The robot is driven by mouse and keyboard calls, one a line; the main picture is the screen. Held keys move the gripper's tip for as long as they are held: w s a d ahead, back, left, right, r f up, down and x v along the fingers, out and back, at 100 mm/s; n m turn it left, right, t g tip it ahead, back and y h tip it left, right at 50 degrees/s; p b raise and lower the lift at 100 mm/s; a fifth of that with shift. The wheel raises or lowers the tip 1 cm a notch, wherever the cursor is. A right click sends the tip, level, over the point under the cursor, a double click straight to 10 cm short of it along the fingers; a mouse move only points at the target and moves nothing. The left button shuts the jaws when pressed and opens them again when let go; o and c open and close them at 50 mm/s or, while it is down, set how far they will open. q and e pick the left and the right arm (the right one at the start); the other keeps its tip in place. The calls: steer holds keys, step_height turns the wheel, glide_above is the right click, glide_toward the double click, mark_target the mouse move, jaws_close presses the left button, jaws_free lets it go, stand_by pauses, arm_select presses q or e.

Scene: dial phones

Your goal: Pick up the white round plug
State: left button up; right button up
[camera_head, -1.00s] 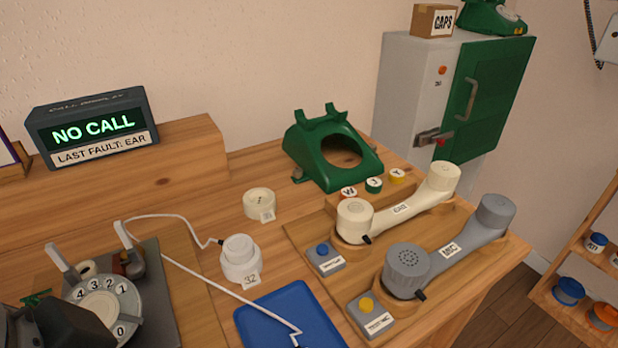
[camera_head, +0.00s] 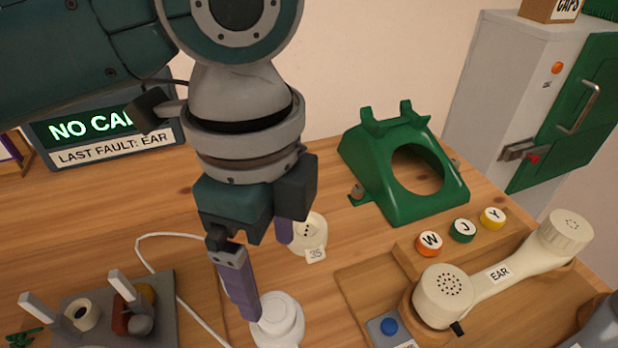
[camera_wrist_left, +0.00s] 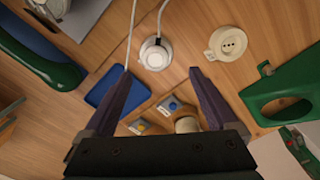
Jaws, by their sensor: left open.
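The white round plug (camera_head: 278,318) stands upright on the wooden table, partly hidden behind a finger of my left gripper in the head view. It also shows in the left wrist view (camera_wrist_left: 155,53), with a white cord (camera_wrist_left: 161,20) running from it. My left gripper (camera_head: 265,278) is open and empty, pointing down above the table by the plug. In the left wrist view its two fingers (camera_wrist_left: 157,75) are spread wide, with the plug ahead of the gap between them. No contact with the plug is clear. My right gripper is not in view.
A cream round socket (camera_head: 308,236) labelled 35 is close behind the fingers. A blue tray (camera_wrist_left: 98,92) lies near the plug. A grey board (camera_head: 160,325) with upright prongs is at left.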

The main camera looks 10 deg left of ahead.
mark_target(271, 307)
arm_select(q)
steer(key=f, duration=0.3)
steer(key=shift+s+d+f, duration=0.1)
steer(key=shift+s+f, duration=0.1)
steer(key=f, duration=0.1)
steer(key=f+b, duration=0.1)
steer(key=f, duration=0.3)
steer(key=shift+s+a+b, duration=0.2)
steer(key=shift+a+b, duration=0.05)
steer(key=shift+b, duration=0.05)
steer(key=shift+c, duration=0.4)
steer(key=shift+r, duration=0.1)
steer(key=c, duration=1.3)
steer(key=shift+r, duration=0.1)
